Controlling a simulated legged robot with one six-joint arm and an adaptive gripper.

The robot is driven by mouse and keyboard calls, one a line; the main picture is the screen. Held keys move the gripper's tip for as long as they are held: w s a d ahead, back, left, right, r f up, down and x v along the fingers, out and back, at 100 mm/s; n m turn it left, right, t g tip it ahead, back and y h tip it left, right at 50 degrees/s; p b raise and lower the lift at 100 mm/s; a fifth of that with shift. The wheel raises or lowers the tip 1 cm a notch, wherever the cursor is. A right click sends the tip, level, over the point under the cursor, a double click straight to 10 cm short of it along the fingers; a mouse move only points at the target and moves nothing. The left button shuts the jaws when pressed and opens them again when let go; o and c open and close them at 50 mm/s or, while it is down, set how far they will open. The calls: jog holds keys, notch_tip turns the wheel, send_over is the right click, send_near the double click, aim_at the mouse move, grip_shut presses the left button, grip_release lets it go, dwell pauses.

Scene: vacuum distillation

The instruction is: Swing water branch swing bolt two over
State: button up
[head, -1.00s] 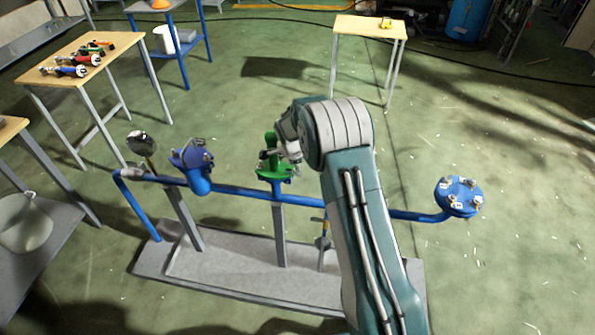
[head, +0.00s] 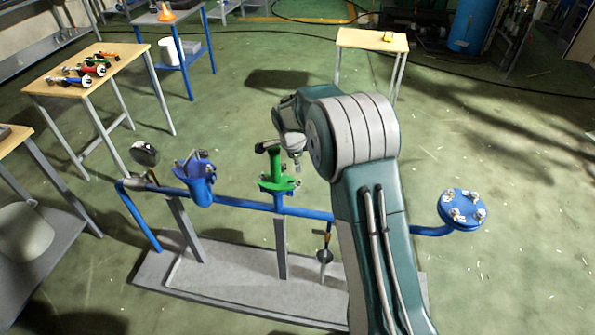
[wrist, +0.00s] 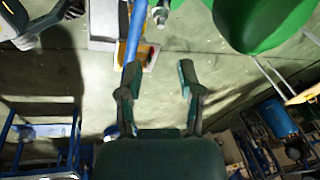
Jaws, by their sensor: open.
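A blue pipe (head: 240,201) runs across a grey base. It carries a blue flanged fitting (head: 196,178) at left, a green fitting (head: 277,178) in the middle, and a round blue flange (head: 462,208) with several bolts at right. I cannot tell which bolt is swing bolt two. In the wrist view, my gripper (wrist: 158,80) is open with nothing between its fingers. A metal bolt end (wrist: 161,13) and the blue pipe (wrist: 131,70) show beyond it, and a large green surface (wrist: 262,20) is at upper right. In the head view, my wrist is just right of the green fitting.
The grey base (head: 230,285) lies on the green floor. A wooden table (head: 90,65) with colourful tools stands at left, and a small wooden table (head: 372,40) at the back. The floor right of the round flange is mostly clear. My arm hides part of the pipe.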

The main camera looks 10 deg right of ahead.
aim_at(300, 181)
jog(key=s+r+n, duration=0.4)
jog(key=s+r, duration=0.2)
jog(key=r, duration=0.4)
jog(key=s+d+r+n+t, duration=0.1)
jog(key=s+r+n, duration=0.3)
jog(key=s, duration=0.3)
jog(key=s+r+n+t+y, duration=0.1)
jog(key=s+r+n+t, duration=0.15)
jog(key=s, duration=0.55)
jog(key=s+d+r+n, duration=0.1)
jog(key=s+r+n, duration=0.35)
jog(key=s, duration=0.25)
jog(key=w+f+t, duration=0.3)
jog(key=w+f, duration=0.4)
jog(key=w, duration=0.3)
jog(key=w+f+t, duration=0.4)
jog(key=w+f, duration=0.3)
jog(key=w, duration=0.3)
notch_tip(300, 181, down, 18)
jog(key=m+t+y, duration=0.2)
jog(key=t, duration=0.3)
jog(key=w, duration=1)
jog(key=shift+w+a, duration=0.15)
jog(key=shift+a, duration=0.1)
grip_shut()
